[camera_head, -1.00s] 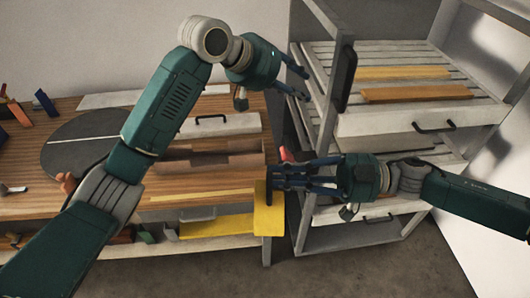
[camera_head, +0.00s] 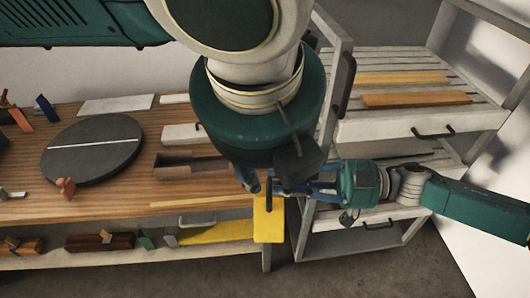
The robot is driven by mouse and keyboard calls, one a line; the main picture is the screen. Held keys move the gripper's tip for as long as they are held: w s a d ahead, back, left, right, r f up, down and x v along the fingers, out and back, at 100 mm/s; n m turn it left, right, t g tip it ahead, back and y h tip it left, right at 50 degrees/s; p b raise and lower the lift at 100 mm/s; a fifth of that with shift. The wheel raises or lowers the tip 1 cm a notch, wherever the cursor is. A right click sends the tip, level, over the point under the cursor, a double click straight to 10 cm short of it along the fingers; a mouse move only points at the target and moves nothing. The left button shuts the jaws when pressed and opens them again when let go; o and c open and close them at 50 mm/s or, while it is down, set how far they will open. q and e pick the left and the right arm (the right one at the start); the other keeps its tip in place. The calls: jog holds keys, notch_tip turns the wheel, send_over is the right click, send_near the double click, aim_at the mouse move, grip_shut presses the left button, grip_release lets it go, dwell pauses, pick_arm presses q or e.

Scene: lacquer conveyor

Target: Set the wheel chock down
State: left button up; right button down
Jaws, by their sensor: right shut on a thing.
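A yellow block with a dark strip on it (camera_head: 269,226), which I take for the wheel chock, hangs upright at the table's right front corner. My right gripper (camera_head: 290,188) reaches in from the right and is shut on its upper part. The fingertips are partly hidden by my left arm. My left gripper (camera_head: 256,180) hangs fingers down in front of the table's right end, close to the right one. Its wrist covers most of it, so its opening is unclear.
The wooden table (camera_head: 110,208) carries a dark round disc (camera_head: 92,160) and small loose parts. A lower shelf below holds several blocks and a yellow flat piece (camera_head: 215,233). A grey slatted rack (camera_head: 390,122) with yellow boards and drawers stands at the right.

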aim_at(268, 188)
pick_arm(q)
jog(key=x, duration=1.2)
jog(key=shift+s+a, duration=0.1)
jog(key=shift+a, duration=0.1)
grip_shut()
pick_arm(e)
jog(key=c, duration=1.7)
grip_release()
jog(key=shift+w, duration=0.1)
jog(key=shift+o, duration=0.4)
